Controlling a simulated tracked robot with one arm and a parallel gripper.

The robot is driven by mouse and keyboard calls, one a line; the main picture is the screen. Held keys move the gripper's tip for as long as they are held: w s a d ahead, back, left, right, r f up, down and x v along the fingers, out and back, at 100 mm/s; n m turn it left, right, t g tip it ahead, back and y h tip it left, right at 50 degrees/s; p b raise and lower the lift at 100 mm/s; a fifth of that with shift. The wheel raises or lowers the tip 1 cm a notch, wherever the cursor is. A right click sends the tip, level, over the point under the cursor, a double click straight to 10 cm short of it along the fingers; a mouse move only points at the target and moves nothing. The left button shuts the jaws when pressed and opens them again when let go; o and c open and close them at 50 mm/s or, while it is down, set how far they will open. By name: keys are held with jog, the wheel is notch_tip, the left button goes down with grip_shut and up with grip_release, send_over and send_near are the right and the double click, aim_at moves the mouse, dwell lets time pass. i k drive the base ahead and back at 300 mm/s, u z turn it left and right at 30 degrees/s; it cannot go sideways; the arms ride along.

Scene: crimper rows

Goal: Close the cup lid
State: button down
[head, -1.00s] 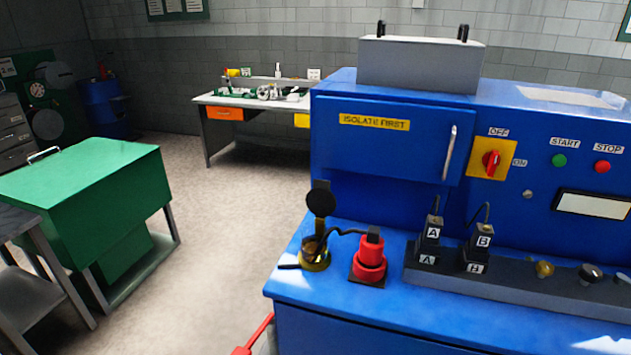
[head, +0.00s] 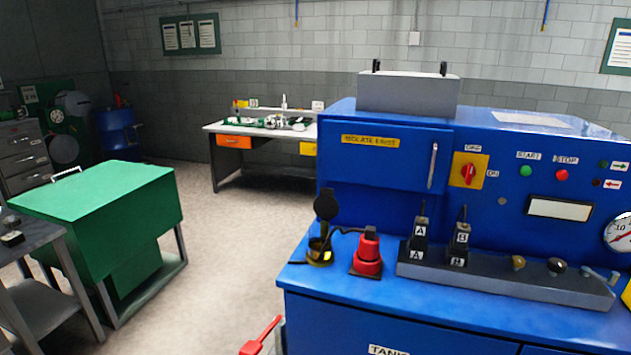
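The cup (head: 319,254) is small and yellow-brass, and it stands at the left end of the blue machine's worktop. Its round black lid (head: 326,205) is raised upright above the cup, so the cup is open. A dark cable or rod runs from the cup toward a red stepped fitting (head: 367,256) with a black top just to the right. The inside of the cup is too small to make out. My gripper is not in view.
The blue machine (head: 400,325) fills the right side, with connectors A (head: 420,232) and B (head: 461,240) on a grey rail. A red handle (head: 262,336) juts out low at its left. A green cabinet (head: 95,215) stands left. Open floor (head: 225,235) lies between.

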aim_at(326, 207)
jog(key=i, duration=1.6)
jog(key=z, duration=0.6)
